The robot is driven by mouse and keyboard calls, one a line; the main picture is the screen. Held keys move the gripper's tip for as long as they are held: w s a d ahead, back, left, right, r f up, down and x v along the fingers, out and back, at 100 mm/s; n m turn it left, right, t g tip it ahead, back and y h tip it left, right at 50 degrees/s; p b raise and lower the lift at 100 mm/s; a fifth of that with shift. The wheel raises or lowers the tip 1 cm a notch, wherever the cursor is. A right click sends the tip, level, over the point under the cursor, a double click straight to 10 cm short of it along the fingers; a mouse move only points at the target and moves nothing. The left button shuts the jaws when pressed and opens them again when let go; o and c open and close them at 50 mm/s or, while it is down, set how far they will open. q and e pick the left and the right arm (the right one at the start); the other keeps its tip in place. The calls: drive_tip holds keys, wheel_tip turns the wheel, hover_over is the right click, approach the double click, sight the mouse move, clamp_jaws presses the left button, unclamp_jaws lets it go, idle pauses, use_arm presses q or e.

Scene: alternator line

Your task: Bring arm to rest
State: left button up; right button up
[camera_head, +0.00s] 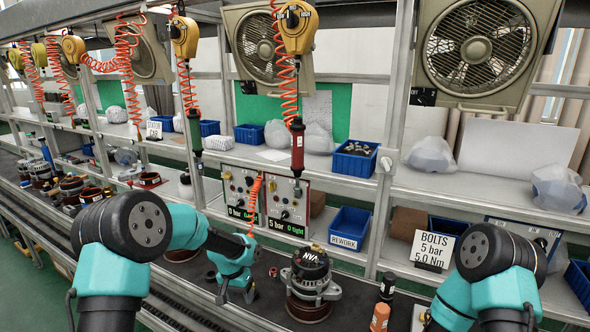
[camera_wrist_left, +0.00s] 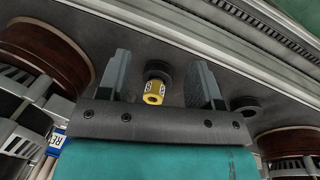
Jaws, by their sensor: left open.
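My left arm reaches in from the left in the head view. Its gripper (camera_head: 236,294) points down over the dark bench, left of the alternator (camera_head: 312,284), apart from it. In the left wrist view the two fingers (camera_wrist_left: 160,82) are spread wide. A small yellow part (camera_wrist_left: 154,92) with a dark round end shows in the gap between them; the fingers do not grip it. My right arm shows at the lower right of the head view, but its gripper is not visible.
A dark ring (camera_wrist_left: 246,106) lies near the right finger in the left wrist view. A blue REWORK bin (camera_head: 348,229) and a BOLTS sign (camera_head: 433,249) stand behind the bench. A red tool (camera_head: 297,146) hangs on a coiled hose above.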

use_arm(q)
drive_tip(key=s+a+f+n+h, duration=0.1)
drive_tip(key=s+f+n+h, duration=0.1)
drive_tip(key=s+f, duration=1.3)
drive_tip(key=s+a+f+n+t, duration=0.1)
drive_tip(key=s+a+f+n, duration=0.1)
drive_tip(key=s, duration=1.2)
drive_tip(key=shift+f+n, duration=0.4)
drive_tip(key=shift+f, duration=0.25)
